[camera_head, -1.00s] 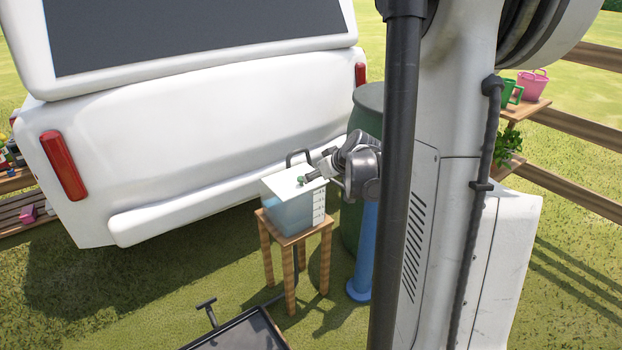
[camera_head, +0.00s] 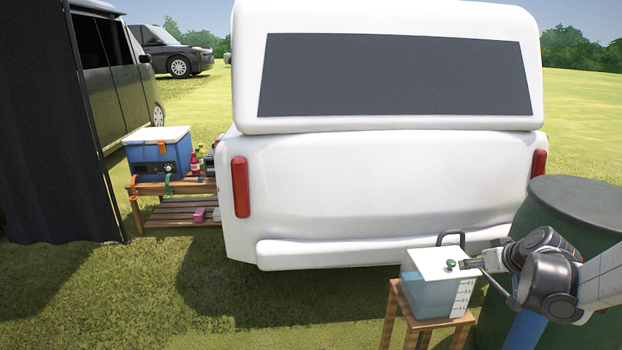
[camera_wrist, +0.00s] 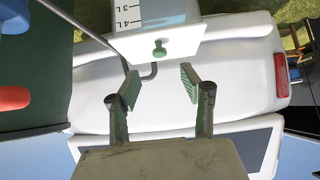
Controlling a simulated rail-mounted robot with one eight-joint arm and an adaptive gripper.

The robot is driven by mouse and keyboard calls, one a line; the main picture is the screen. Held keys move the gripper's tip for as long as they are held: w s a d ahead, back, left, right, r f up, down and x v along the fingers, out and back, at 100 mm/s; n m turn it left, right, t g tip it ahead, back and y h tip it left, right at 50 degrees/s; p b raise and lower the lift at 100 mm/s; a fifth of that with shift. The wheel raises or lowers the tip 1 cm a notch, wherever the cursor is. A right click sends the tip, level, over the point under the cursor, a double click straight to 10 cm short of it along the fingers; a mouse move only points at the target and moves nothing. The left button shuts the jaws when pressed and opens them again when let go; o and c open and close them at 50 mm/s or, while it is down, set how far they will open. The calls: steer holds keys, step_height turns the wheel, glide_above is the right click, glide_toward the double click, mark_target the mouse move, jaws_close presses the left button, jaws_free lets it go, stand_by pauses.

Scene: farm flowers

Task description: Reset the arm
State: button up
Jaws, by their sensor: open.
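My gripper (camera_head: 468,264) is at the right of the picture in the head view, close beside the green knob (camera_head: 450,264) on a water container's white lid (camera_head: 436,258). In the wrist view my gripper's two green-padded fingers (camera_wrist: 160,84) are spread apart with nothing between them. The green knob (camera_wrist: 160,49) shows beyond the fingertips, apart from them. The container (camera_head: 428,292) is translucent, with bluish water and litre marks, and stands upright on a small wooden stool (camera_head: 430,322).
A large dark green barrel (camera_head: 577,200) stands right behind my arm. The white camper (camera_head: 380,190) is close behind the container. A blue cooler (camera_head: 159,160) and bottles sit on a wooden bench at left. A black curtain (camera_head: 50,120) hangs far left. Grass between is clear.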

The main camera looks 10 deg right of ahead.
steer(key=s+a+r+g, duration=0.1)
steer(key=s+a+r, duration=0.25)
steer(key=a, duration=0.65)
steer(key=s+a+r, duration=0.2)
steer(key=a+r, duration=0.2)
steer(key=a, duration=0.6)
steer(key=s+a+g, duration=0.1)
steer(key=s+a, duration=1.2)
steer(key=s, duration=0.1)
step_height(320, 180, up, 16)
steer(key=p, duration=1.5)
steer(key=shift+d+r+n+y, duration=0.2)
steer(key=shift+n+y, duration=0.1)
steer(key=shift+n, duration=0.1)
